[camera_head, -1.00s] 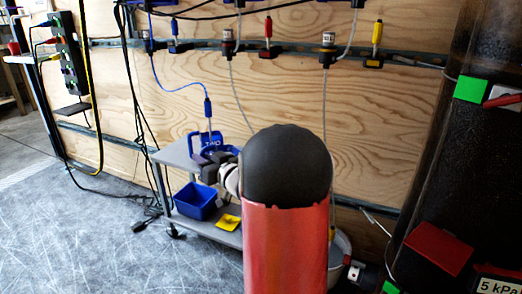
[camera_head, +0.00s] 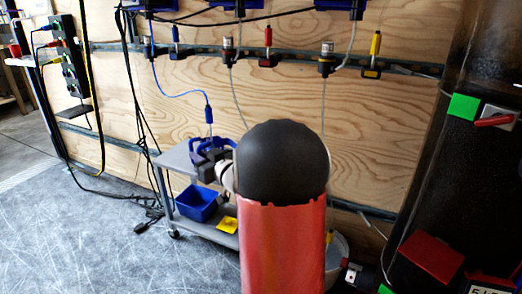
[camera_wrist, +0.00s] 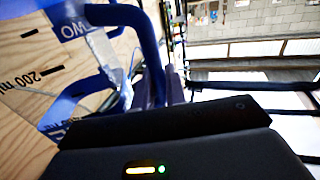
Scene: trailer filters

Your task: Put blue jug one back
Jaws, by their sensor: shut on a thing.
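A blue jug (camera_head: 210,148) is at the top of a small grey cart in the head view. My gripper (camera_head: 209,168) is shut on it, on the side toward me. In the wrist view the jug's blue handle (camera_wrist: 150,45) rises just beyond my gripper (camera_wrist: 165,112). A clear wall with a "200 ml" mark and a blue label that seems to read "TWO" shows beside the handle. My arm hides part of the jug and cart. I cannot tell whether the jug touches the cart top.
The grey cart (camera_head: 172,157) has a blue bin (camera_head: 197,203) and a yellow piece (camera_head: 228,224) on its lower shelf. A blue-cabled probe (camera_head: 208,115) hangs just above the jug. Cables hang left of the cart. A dark tank stands at right.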

